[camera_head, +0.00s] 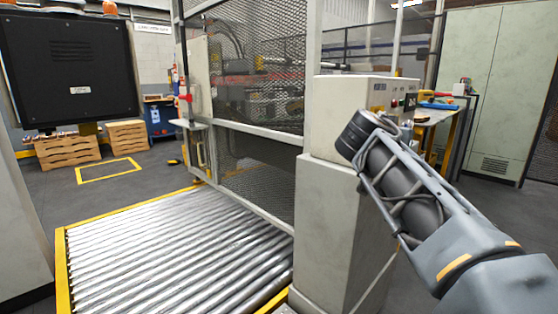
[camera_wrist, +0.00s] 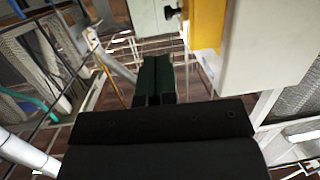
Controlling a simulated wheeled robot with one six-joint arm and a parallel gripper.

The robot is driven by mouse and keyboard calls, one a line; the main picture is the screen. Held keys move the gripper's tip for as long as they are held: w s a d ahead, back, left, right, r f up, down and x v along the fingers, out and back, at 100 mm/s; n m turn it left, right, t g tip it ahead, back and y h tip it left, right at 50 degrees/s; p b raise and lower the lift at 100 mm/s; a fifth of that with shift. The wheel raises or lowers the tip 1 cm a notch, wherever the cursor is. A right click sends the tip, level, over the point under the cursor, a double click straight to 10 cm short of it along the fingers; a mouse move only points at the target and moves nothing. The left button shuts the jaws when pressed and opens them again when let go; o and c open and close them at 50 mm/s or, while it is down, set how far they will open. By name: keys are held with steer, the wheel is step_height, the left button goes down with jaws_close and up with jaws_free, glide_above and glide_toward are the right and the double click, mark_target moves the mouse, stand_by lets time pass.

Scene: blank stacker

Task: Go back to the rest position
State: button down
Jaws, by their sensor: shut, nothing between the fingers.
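My arm reaches up from the lower right in the head view, in front of the grey control pedestal (camera_head: 338,225). My gripper is not clearly visible there; the arm's dark end hides it. In the wrist view my gripper (camera_wrist: 154,98) shows at the centre. Its two dark fingers lie side by side with nothing seen between them.
A roller conveyor (camera_head: 180,255) with yellow edges lies at the lower left. A mesh guard (camera_head: 262,85) stands behind it, and a black monitor (camera_head: 68,70) is at the upper left. Grey cabinets (camera_head: 490,85) stand at the right. Open floor (camera_head: 120,195) lies at the left.

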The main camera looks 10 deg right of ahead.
steer(key=s+a+f+n+g+y+p, duration=0.3)
steer(key=s+p, duration=0.5)
steer(key=p, duration=0.5)
steer(key=s+a+f+n+g+y+p, duration=0.4)
steer(key=s+a+y+p, duration=0.4)
steer(key=p, duration=0.5)
steer(key=shift+s+a+f+n, duration=0.55)
steer(key=shift+s+a+n, duration=0.15)
steer(key=shift+a+n, duration=0.4)
steer(key=c, duration=1.8)
jaws_free()
steer(key=shift+c, duration=0.2)
